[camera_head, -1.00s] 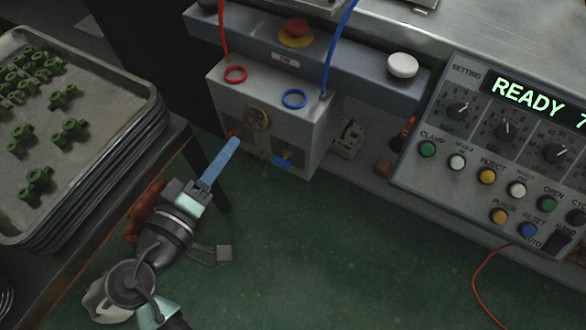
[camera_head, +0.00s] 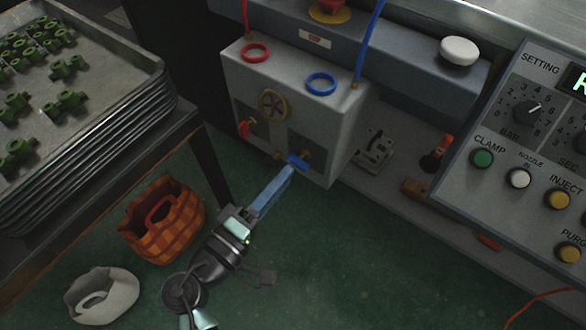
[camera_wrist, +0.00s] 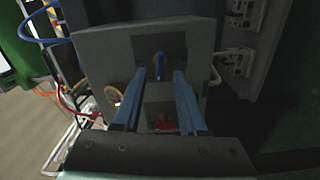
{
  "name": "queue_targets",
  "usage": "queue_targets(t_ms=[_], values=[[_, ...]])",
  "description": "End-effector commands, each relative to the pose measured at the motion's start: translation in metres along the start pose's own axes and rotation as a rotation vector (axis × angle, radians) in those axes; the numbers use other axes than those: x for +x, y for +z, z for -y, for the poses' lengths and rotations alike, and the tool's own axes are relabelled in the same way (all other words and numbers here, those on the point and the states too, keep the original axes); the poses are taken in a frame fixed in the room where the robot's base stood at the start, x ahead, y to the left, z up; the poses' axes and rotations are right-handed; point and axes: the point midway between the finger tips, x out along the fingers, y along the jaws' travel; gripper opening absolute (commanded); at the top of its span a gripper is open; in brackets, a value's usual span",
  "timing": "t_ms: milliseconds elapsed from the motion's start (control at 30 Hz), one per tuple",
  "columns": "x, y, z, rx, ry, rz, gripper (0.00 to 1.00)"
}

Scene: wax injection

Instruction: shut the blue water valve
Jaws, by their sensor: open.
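The blue water valve (camera_head: 298,161) is a small blue handle on a brass fitting, low on the right of the grey box's front. In the wrist view the blue handle (camera_wrist: 158,66) shows as a narrow upright bar in a dark recess, between the tips of my two fingers. My gripper (camera_head: 289,171) reaches up from below, its blue fingertips at the handle. In the wrist view the gripper (camera_wrist: 159,76) is open, with a gap on both sides of the handle. I cannot tell whether a finger touches it.
A red valve handle (camera_head: 245,129) and a brass handwheel (camera_head: 273,105) sit on the same grey box (camera_head: 312,125). Stacked trays (camera_head: 150,100) stand on a table at left. The control panel (camera_head: 510,145) is at right.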

Motion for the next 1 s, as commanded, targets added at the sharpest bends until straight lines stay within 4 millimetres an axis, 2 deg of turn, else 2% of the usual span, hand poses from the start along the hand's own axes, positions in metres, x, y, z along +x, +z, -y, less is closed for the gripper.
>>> queue_targets(t_ms=[33, 200, 367, 600, 633, 800, 867, 1000], values=[[0.010, 0.001, 0.001, 0.003, 0.002, 0.003, 0.41], [0.031, 0.000, 0.001, 0.002, 0.001, 0.002, 0.41], [0.039, 0.000, 0.000, 0.000, 0.000, 0.000, 0.41], [0.040, 0.000, 0.000, 0.000, -0.001, 0.000, 0.41], [0.040, 0.000, 0.000, 0.000, -0.001, 0.000, 0.39], [0.040, 0.000, 0.000, 0.001, -0.001, 0.000, 0.09], [0.040, 0.000, 0.000, 0.001, -0.001, 0.000, 0.00], [0.040, 0.000, 0.000, 0.001, -0.001, 0.000, 0.00]])
